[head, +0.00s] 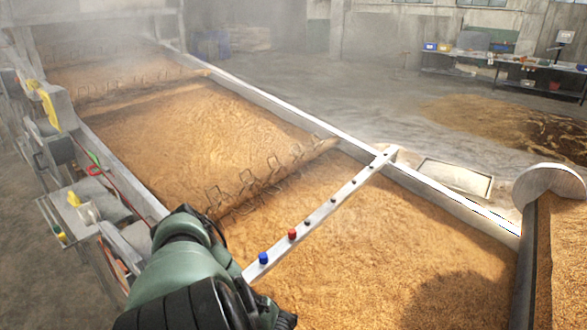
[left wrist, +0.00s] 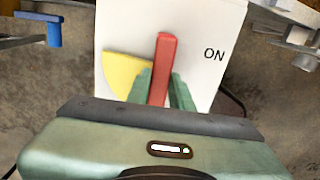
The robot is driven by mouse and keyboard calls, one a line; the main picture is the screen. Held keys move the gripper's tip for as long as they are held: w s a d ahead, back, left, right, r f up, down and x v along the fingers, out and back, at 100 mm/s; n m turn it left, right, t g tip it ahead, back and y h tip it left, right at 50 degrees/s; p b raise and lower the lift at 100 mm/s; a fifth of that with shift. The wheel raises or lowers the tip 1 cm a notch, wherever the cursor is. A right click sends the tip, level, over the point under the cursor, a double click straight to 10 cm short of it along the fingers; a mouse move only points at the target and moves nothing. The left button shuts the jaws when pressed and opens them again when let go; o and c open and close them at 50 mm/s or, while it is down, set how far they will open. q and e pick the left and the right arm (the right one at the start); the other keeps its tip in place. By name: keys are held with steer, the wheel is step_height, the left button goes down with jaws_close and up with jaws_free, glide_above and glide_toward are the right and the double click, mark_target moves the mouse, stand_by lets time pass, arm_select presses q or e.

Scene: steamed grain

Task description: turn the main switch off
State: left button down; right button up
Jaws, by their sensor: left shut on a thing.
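The main switch is a white box (left wrist: 218,20) in the left wrist view, with the word ON on its right side and a yellow sector (left wrist: 122,70) on its left. Its red handle (left wrist: 163,55) stands nearly upright in that picture, between the yellow sector and the word. My left gripper (left wrist: 160,92) is shut on the red handle, one green finger on each side of it. The handle's lower end is hidden by the gripper. In the head view my left arm (head: 190,265) covers the near left, and I cannot make out the switch there. My right gripper is not in view.
A long bed of grain (head: 190,120) lies ahead, with a metal bar (head: 320,215) bearing colored knobs across it. Machinery with yellow parts (head: 47,105) lines the left edge. A blue lever (left wrist: 54,30) is near the switch box. A workbench (head: 500,68) stands far right.

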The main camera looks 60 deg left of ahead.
arm_select(q)
steer(key=shift+a+m, duration=0.1)
steer(key=shift+m, duration=0.2)
steer(key=c, duration=1.2)
jaws_free()
steer(key=shift+c, duration=0.2)
step_height(320, 180, up, 8)
steer(key=shift+f+b, duration=0.1)
steer(key=shift+b, duration=0.25)
